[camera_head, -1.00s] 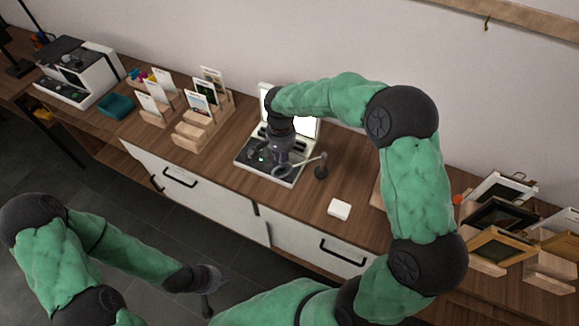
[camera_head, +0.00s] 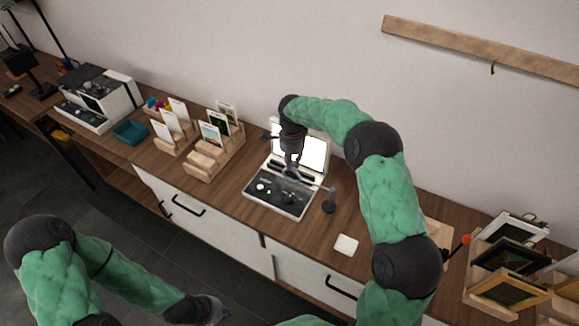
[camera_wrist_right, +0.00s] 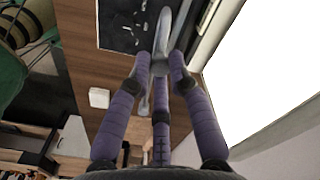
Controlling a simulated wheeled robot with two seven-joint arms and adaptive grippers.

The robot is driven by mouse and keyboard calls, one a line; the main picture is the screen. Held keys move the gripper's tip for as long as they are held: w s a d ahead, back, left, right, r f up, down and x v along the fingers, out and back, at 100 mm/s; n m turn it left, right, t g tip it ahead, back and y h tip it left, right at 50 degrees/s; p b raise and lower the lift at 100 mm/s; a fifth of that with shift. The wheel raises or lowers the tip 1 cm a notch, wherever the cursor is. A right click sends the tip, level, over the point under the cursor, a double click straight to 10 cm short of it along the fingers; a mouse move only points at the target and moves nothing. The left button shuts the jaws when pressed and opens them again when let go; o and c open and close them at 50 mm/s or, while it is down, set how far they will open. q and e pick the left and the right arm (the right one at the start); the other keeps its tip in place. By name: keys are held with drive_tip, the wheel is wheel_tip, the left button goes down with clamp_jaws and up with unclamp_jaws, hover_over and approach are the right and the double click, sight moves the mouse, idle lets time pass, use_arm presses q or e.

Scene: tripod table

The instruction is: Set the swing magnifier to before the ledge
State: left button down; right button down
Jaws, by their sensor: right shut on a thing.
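My right gripper (camera_head: 291,166) is over the back of the case's black tray, shut on the magnifier's lens end. In the right wrist view its purple fingers (camera_wrist_right: 160,70) meet on a grey piece of it (camera_wrist_right: 162,40). A raised strip (camera_head: 276,168) crosses the case before the bright panel; I cannot tell whether it is the ledge. My left gripper (camera_head: 213,308) is low at the bottom edge, its jaws unclear.
The bright upright panel (camera_head: 313,152) stands close behind my right gripper. Wooden card racks (camera_head: 205,160) are to the left. A white square block (camera_head: 346,244) lies to the right, framed pieces (camera_head: 508,257) farther right. Bare wood lies before the block.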

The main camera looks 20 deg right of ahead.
drive_tip(key=shift+w+d+m, duration=0.3)
drive_tip(key=shift+w+d, duration=0.05)
idle(0.3)
drive_tip(key=c, duration=1.1)
unclamp_jaws()
drive_tip(key=shift+d, duration=0.1)
drive_tip(key=shift+c, duration=0.2)
drive_tip(key=shift+r, duration=0.15)
wheel_tip(320, 180, up, 12)
drive_tip(key=shift+f, duration=0.2)
